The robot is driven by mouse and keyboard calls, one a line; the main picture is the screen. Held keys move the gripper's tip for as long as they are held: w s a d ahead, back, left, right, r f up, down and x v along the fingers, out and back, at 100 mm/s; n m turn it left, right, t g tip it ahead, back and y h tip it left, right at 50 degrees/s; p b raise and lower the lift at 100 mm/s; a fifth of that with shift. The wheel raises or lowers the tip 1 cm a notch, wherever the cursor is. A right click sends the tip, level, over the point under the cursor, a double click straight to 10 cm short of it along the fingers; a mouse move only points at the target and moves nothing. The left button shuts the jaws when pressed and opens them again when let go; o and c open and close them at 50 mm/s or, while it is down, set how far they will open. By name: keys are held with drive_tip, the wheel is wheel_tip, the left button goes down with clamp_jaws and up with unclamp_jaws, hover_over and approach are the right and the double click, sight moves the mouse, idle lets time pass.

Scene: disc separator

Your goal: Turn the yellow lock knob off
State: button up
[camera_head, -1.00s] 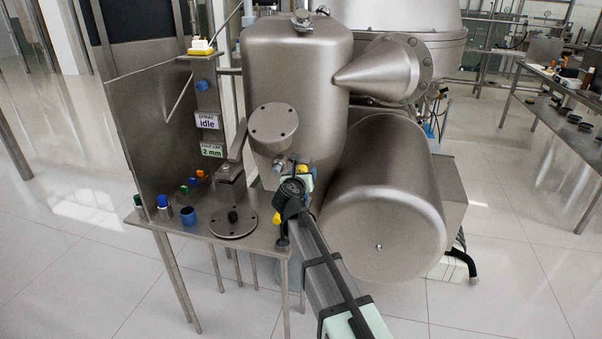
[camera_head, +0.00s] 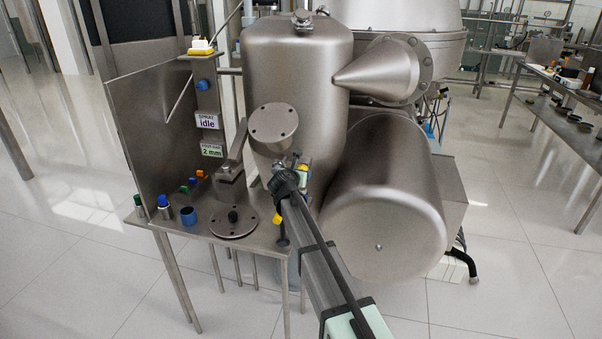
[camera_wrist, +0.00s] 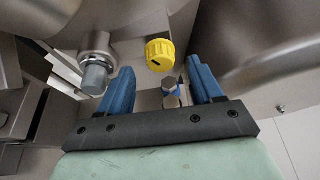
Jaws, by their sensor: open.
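The yellow lock knob (camera_wrist: 160,54) is round with a ribbed rim and a dark mark on its face. In the wrist view it lies just beyond and between the blue fingertips of my gripper (camera_wrist: 160,70). The fingers are spread apart with nothing held, and a gap shows between the knob and each finger.
A silver cylindrical fitting (camera_wrist: 97,72) stands close outside the left finger. A metal hex fitting with a blue part (camera_wrist: 171,90) shows between the fingers. A big steel drum (camera_head: 385,205) is to the right. A flanged disc (camera_head: 233,222) lies on the table.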

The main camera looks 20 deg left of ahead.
drive_tip(key=shift+x, duration=2.05)
drive_tip(key=shift+c, duration=0.3)
drive_tip(key=c, duration=1)
drive_tip(key=shift+a+f+n+h, duration=0.1)
drive_tip(key=shift+n+h, duration=0.8)
drive_tip(key=shift+n, duration=0.3)
drive_tip(key=shift+n+h, duration=0.8)
drive_tip(key=shift+n, duration=0.4)
